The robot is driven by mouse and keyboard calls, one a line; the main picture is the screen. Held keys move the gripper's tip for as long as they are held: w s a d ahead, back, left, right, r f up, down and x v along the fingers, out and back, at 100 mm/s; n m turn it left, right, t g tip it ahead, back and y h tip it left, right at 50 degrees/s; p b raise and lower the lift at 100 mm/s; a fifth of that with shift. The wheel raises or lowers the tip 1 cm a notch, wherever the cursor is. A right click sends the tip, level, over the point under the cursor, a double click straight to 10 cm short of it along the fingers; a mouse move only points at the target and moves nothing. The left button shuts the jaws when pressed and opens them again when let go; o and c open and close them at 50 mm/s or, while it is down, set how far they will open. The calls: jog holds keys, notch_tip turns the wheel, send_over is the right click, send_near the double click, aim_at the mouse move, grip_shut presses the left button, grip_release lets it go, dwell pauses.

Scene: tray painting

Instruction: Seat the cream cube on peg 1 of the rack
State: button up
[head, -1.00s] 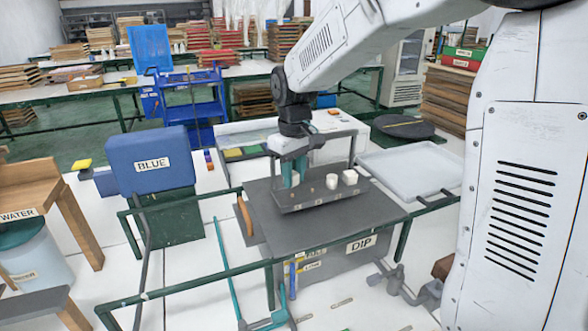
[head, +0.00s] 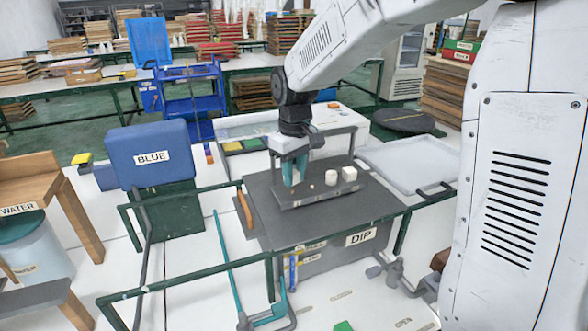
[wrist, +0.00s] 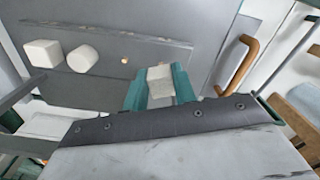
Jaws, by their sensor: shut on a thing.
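My gripper (wrist: 159,88) has its teal fingers shut on a cream cube (wrist: 160,80) in the wrist view. In the head view my gripper (head: 293,172) is over the left end of the dark grey rack (head: 322,196), and its fingers hide the cube and the peg there. The rack also shows in the wrist view (wrist: 185,48). A small bare peg (wrist: 125,61) stands beside the held cube. I cannot tell whether the held cube touches a peg or the rack.
A cream cylinder (head: 331,177) and another cream cube (head: 349,173) sit on the right part of the rack. A pale tray (head: 410,163) lies to the right. An orange-brown handle (head: 244,211) is left of the rack. A blue box (head: 150,155) stands further left.

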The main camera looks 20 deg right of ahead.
jog(key=shift+f, duration=1.5)
dwell(1.0)
jog(key=o, duration=1.5)
jog(key=shift+r, duration=3)
